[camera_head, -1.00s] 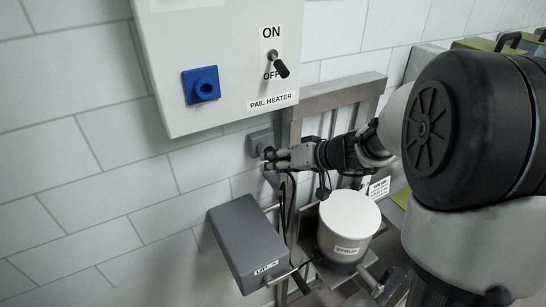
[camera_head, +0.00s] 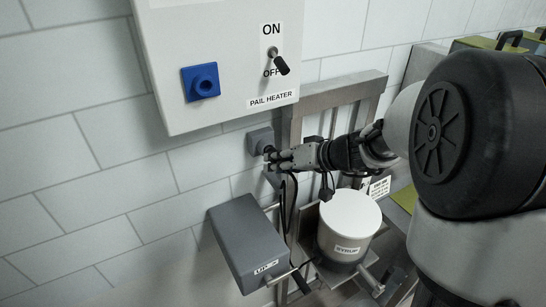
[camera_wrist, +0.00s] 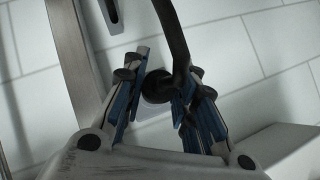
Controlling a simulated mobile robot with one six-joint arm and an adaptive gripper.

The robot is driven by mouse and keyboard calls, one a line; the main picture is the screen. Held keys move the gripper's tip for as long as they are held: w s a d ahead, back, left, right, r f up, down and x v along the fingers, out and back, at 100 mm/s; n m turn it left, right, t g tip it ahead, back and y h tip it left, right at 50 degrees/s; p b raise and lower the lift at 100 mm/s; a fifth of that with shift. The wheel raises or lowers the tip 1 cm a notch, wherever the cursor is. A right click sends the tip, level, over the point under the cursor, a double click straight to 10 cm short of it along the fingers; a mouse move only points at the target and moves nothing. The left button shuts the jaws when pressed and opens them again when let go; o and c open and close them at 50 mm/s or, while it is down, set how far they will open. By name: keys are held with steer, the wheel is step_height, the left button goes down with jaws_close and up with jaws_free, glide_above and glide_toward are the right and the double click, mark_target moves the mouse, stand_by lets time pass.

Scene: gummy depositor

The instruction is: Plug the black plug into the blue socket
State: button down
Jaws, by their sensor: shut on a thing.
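The blue socket (camera_head: 201,82) is on the front of a light grey control box, left of the switch. My gripper (camera_head: 270,158) is below the box, in front of a small grey wall fitting (camera_head: 259,141). In the wrist view my gripper (camera_wrist: 157,100) has its blue-padded fingers on both sides of the black plug (camera_wrist: 157,86), shut on it. A black cable (camera_wrist: 174,35) runs from the plug. The plug is against or just in front of the pale fitting behind it; I cannot tell whether it is seated there.
The control box (camera_head: 235,30) has an ON/OFF switch (camera_head: 278,62) and a PAIL HEATER label. Below stand a grey box with a lift label (camera_head: 245,240) and a white-lidded syrup pail (camera_head: 349,222). A metal frame (camera_head: 335,92) stands behind my gripper. The tiled wall at left is clear.

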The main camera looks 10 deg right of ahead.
steer(key=shift+s+d+b, duration=0.2)
steer(key=shift+s+b, duration=0.25)
steer(key=shift+s, duration=0.2)
steer(key=shift+s+d+b, duration=0.2)
steer(key=shift+s+b, duration=0.25)
steer(key=shift+s, duration=0.15)
steer(key=s, duration=0.1)
steer(key=s+d+b, duration=0.1)
steer(key=s, duration=0.1)
steer(key=s+b, duration=0.1)
steer(key=shift+s+d, duration=0.25)
steer(key=shift+s, duration=0.1)
steer(key=c, duration=1.8)
jaws_free()
jaws_close()
